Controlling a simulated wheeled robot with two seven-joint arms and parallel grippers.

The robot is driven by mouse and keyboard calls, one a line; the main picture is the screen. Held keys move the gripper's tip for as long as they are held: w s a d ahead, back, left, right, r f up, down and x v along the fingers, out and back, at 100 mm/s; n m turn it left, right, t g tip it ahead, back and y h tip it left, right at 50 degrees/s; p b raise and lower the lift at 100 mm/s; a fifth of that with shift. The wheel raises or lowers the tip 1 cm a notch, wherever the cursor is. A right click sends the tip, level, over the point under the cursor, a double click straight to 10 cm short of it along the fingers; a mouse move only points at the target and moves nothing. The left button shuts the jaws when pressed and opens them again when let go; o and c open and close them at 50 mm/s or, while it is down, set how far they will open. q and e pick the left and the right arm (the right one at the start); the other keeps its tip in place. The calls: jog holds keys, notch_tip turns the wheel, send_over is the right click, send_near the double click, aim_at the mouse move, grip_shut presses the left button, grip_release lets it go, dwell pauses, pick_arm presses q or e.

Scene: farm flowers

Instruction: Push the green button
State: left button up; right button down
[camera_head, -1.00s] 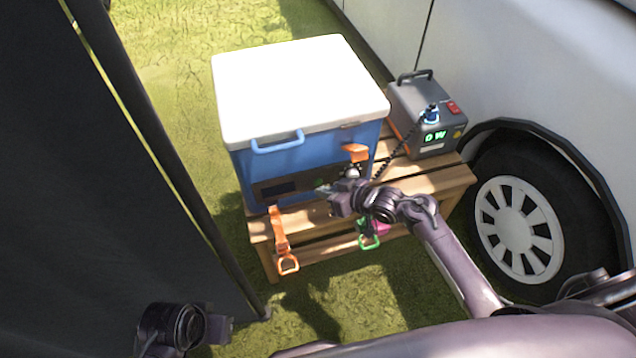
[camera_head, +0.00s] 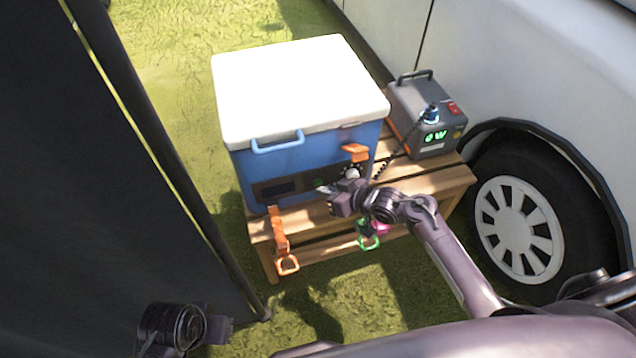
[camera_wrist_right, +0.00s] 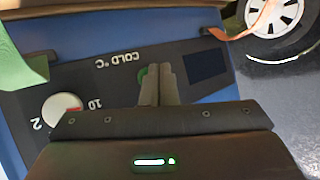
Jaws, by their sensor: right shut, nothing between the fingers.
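The green button (camera_head: 319,183) is on the dark front panel (camera_head: 285,187) of a blue cooler (camera_head: 250,170) with a white lid. My right gripper (camera_head: 328,190) is shut and empty, its fingertips close to the button. In the right wrist view the button (camera_wrist_right: 142,74) shows beside and partly behind the shut fingertips (camera_wrist_right: 157,70), under the "COLD °C" lettering. I cannot tell whether the fingertips touch it. A dark part of my left arm shows at the lower left, but no left fingers show.
A white knob (camera_wrist_right: 62,108) and a dark display (camera_wrist_right: 206,65) flank the button. The cooler stands on a wooden table (camera_head: 425,182) beside a grey power unit (camera_head: 425,110). Orange (camera_head: 279,235) and green straps hang at the front. A van wheel (camera_head: 518,230) is right.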

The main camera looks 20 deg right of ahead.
jog(key=shift+w, duration=0.15)
dwell(0.5)
jog(key=shift+w, duration=0.45)
dwell(0.4)
jog(key=shift+r, duration=0.1)
jog(key=shift+s+p, duration=0.55)
jog(key=shift+s, duration=0.05)
